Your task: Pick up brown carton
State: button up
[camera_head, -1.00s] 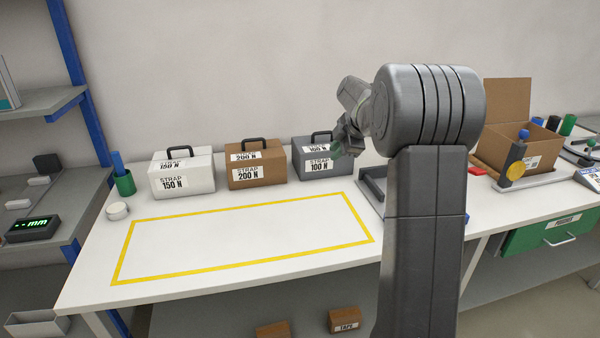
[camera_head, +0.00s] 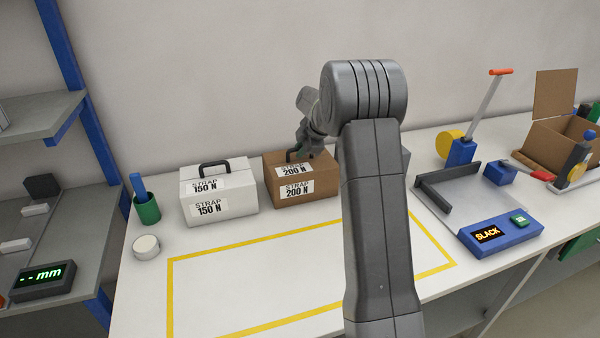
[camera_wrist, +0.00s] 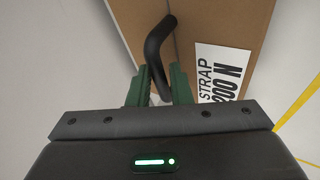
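The brown carton (camera_head: 326,187), labelled STRAP 200 N, stands at the back of the bench between a white carton (camera_head: 248,196) and a dark grey carton (camera_head: 404,157) mostly hidden by my arm. My gripper (camera_head: 300,150) is at the brown carton's top handle. In the wrist view, the brown carton (camera_wrist: 228,18) lies below my gripper (camera_wrist: 162,78). The dark handle (camera_wrist: 155,48) runs down between the two green fingers, which are apart with a gap beside the handle. I cannot tell how deep the fingers reach around it.
A yellow-outlined area (camera_head: 170,290) on the bench front is empty. A green cup (camera_head: 147,210) and a round white item (camera_head: 146,248) are at left. A blue device reading SLACK (camera_head: 515,235) and an open cardboard box (camera_head: 555,140) are at right.

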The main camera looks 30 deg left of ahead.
jog(key=shift+a+f, duration=0.3)
jog(key=shift+f, duration=0.1)
grip_shut()
dwell(1.1)
jog(key=shift+w+r, duration=0.1)
